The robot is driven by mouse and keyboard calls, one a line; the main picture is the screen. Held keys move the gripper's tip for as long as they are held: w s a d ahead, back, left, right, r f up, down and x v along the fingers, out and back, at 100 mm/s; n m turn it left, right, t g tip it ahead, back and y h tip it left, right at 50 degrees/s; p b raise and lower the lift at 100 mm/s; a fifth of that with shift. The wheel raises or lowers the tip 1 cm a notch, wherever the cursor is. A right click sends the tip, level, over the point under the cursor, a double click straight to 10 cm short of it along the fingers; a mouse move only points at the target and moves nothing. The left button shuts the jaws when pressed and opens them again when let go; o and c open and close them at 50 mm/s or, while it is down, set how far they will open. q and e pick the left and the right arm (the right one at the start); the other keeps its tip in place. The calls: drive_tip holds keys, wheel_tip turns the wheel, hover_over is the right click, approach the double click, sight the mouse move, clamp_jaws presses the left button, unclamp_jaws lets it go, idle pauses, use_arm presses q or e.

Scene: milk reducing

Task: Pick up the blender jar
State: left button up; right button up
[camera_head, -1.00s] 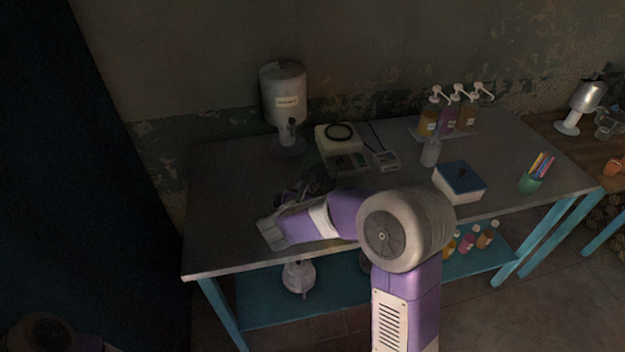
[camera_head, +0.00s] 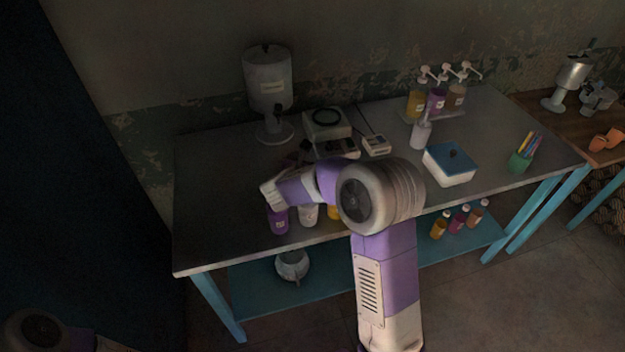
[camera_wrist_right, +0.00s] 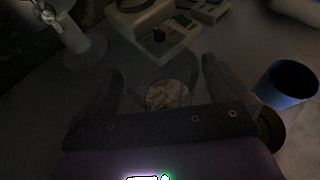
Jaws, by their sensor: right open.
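My right gripper (camera_head: 303,156) is over the table, mostly hidden behind my own arm in the head view. In the right wrist view its two dark fingers (camera_wrist_right: 162,68) stand wide apart. A dim, see-through round vessel with mottled pale-brown contents, which looks like the blender jar (camera_wrist_right: 168,95), lies between and below the fingers in that view. I cannot tell whether either finger touches it. In the head view I cannot pick out the jar clearly. My left gripper is out of view.
A purple cup (camera_head: 278,222), a white cup (camera_head: 308,216) and a yellow one (camera_head: 333,212) stand near the front edge. A tall dispenser (camera_head: 268,85) and a white device (camera_head: 327,124) stand behind. A blue-lidded box (camera_head: 449,165) is to the right. A blue cup (camera_wrist_right: 290,80) is close to the right finger.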

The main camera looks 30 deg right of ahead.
drive_tip(key=c, duration=1.4)
